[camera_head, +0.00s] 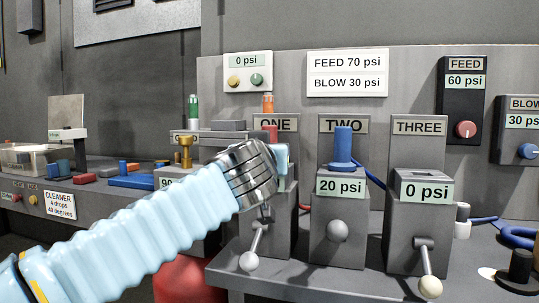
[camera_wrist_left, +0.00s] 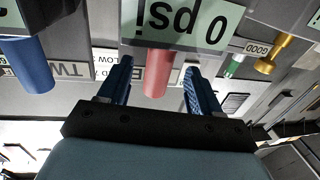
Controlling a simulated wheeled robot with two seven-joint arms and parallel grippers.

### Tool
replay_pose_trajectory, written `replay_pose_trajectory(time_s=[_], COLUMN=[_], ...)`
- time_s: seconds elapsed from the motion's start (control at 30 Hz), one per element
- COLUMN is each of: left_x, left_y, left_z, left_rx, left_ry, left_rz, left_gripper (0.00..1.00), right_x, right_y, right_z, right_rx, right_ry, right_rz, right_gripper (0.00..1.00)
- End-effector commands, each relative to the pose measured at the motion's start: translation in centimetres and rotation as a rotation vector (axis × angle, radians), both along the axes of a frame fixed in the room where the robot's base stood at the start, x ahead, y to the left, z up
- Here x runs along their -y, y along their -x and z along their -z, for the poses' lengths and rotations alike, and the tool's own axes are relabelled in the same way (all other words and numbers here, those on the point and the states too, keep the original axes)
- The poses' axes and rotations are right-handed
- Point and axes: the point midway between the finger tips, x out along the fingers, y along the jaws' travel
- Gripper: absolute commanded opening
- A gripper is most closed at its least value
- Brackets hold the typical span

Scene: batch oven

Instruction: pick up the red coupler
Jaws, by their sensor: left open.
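The red coupler (camera_head: 270,133) stands on top of station ONE in the head view, its lower part hidden by my left wrist. In the left wrist view, which is upside down, the red coupler (camera_wrist_left: 157,75) is a short red cylinder by the 0 psi display. My left gripper (camera_wrist_left: 158,82) is open, with one blue finger on each side of the coupler. Gaps show between the fingers and the coupler. In the head view my left gripper (camera_head: 282,160) is mostly hidden behind its wrist. My right gripper is not in view.
A blue coupler (camera_head: 343,146) with a hose stands on station TWO, right of my gripper. Station THREE (camera_head: 424,186) has an empty top. Levers (camera_head: 250,261) stick out in front. A brass fitting (camera_head: 185,150) and a green-topped bottle (camera_head: 193,108) stand left of station ONE.

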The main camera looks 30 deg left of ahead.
Motion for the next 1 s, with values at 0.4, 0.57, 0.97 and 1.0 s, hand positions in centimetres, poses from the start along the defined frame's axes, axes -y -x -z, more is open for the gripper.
replay_pose_trajectory(time_s=[0.4,0.57,0.97,1.0], left_x=[-1.7,-1.7,-1.7,-1.7], left_y=[-4.2,-4.1,-4.1,-4.1], left_z=[-0.2,-0.2,-0.2,-0.2], left_rx=[-0.001,-0.001,0.000,0.000], left_ry=[0.000,-0.001,-0.001,-0.001], left_rz=[-0.001,-0.001,0.000,0.000], left_gripper=[0.64,0.59,0.05,0.05], right_x=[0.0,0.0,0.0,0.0], right_y=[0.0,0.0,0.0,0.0], right_z=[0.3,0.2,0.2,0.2], right_rx=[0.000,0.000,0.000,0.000], right_ry=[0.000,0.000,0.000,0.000], right_rz=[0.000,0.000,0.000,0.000], right_gripper=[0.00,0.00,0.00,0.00])
